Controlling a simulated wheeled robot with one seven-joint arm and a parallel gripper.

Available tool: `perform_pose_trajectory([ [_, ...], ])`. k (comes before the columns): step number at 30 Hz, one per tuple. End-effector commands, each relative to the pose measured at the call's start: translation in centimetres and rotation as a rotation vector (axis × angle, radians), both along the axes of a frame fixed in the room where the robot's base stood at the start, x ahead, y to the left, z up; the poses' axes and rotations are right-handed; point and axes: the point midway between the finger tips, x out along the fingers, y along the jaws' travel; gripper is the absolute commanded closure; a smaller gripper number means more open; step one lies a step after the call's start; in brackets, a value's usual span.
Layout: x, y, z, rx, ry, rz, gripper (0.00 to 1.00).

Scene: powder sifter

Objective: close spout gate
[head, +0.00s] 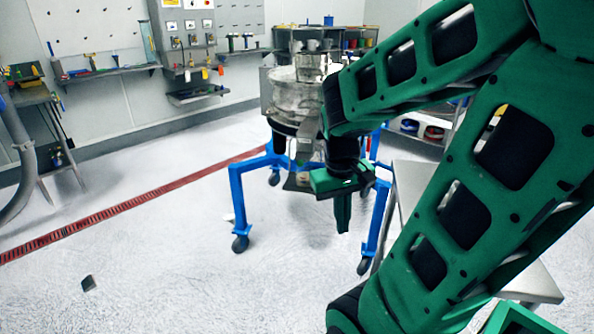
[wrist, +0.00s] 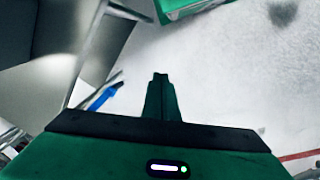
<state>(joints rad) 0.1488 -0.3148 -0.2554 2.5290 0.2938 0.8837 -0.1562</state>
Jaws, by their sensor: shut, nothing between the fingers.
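The steel powder sifter (head: 297,95) stands in the middle of the head view on a blue wheeled frame (head: 236,185). My gripper (head: 342,222) is in front of the sifter's lower right side, with its fingers pointing down. The fingers are together and empty. In the wrist view my gripper (wrist: 160,80) points at the pale floor, with nothing at its tips. A small brownish part shows under the sifter, just left of my gripper. I cannot tell whether it is the spout gate, and my arm hides part of that area.
A steel table (head: 525,280) is at the right, partly behind my arm. A green bin (wrist: 195,8) shows at the top of the wrist view. A small dark object (head: 88,283) lies on the floor at the left. The floor left of the frame is mostly clear.

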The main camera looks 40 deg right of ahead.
Motion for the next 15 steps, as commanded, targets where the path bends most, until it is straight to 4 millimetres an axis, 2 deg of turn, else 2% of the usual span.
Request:
perform_pose_trajectory([
  [3,2.1,-2.4,-1.7,-0.068,0.041,0.059,1.00],
  [15,8.2,-10.7,-6.5,-0.354,0.208,0.325,1.00],
])
